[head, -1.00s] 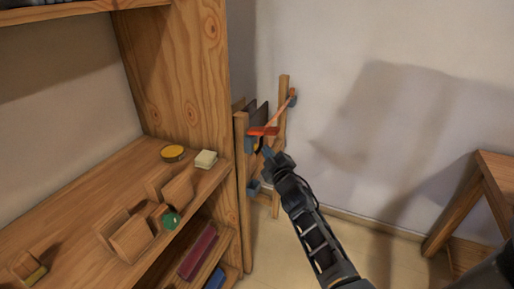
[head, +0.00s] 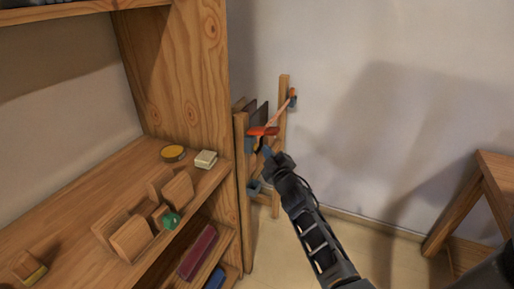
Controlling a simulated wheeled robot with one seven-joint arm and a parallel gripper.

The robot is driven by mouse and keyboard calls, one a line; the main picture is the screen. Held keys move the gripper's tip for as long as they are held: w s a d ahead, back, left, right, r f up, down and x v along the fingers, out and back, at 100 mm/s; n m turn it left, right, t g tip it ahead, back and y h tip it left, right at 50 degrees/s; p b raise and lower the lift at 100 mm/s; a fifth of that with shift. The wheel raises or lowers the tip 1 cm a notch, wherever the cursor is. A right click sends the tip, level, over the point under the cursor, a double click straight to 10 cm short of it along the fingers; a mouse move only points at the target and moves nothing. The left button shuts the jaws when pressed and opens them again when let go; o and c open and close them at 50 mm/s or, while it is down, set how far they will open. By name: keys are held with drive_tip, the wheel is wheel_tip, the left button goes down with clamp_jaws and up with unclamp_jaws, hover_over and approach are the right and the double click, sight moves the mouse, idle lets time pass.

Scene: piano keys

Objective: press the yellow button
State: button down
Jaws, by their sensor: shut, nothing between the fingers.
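A round, flat yellow disc (head: 173,153) with a dark rim lies at the back of the wooden shelf board; I cannot tell for sure whether it is the button. A small block with a yellow lower part (head: 36,276) sits at the near left of the same board. My gripper (head: 266,153) is shut and empty, to the right of the shelf. It is in front of a wooden stand, just below a red-orange piece (head: 263,131). I cannot tell whether its tips touch the stand. It is well apart from both yellow things.
The tall shelf side panel (head: 185,75) stands behind the board. A pale block (head: 206,160), a green ball (head: 171,220) and wooden holders (head: 132,238) are on the board. The wooden stand (head: 242,190) is between shelf and wall. A wooden table (head: 497,170) is at right; floor between is clear.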

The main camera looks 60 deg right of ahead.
drive_tip(key=shift+w, duration=0.15)
drive_tip(key=shift+w, duration=0.3)
drive_tip(key=shift+w+a, duration=0.1)
drive_tip(key=shift+w, duration=0.4)
idle(0.8)
drive_tip(key=shift+s, duration=0.9)
drive_tip(key=shift+s, duration=0.2)
drive_tip(key=s, duration=0.1)
drive_tip(key=s+p, duration=0.1)
drive_tip(key=s, duration=0.2)
drive_tip(key=shift+s+d+p, duration=0.25)
drive_tip(key=shift+s+p, duration=0.1)
idle(0.8)
